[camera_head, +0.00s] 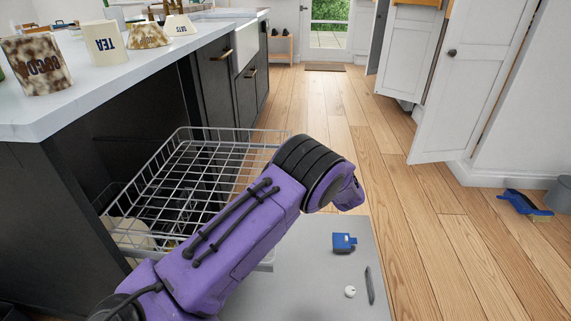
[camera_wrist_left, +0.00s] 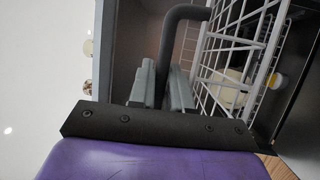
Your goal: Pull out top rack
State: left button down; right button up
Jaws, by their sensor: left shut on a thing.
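The top rack (camera_head: 195,175) is a white wire basket that stands out from the dark cabinet opening in the head view. Its wires also show at the right of the left wrist view (camera_wrist_left: 237,45). My left gripper (camera_wrist_left: 163,78) is shut on a dark curved bar (camera_wrist_left: 182,14), which runs between its two grey fingers beside the rack's wires. I cannot tell how the bar joins the rack. In the head view my purple left arm crosses in front of the rack and hides its near right part; the gripper itself is hidden there. My right gripper is not in view.
A white counter (camera_head: 95,95) with canisters stands above the rack. A grey mat (camera_head: 330,285) on the wooden floor holds a blue item (camera_head: 344,243), a small white round thing (camera_head: 350,291) and a grey stick (camera_head: 369,285).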

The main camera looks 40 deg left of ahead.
pick_arm(q)
jog(key=c, duration=1.1)
grip_release()
jog(key=shift+c, duration=0.2)
jog(key=v, duration=1)
jog(key=shift+d, duration=0.3)
jog(key=shift+w+f, duration=0.1)
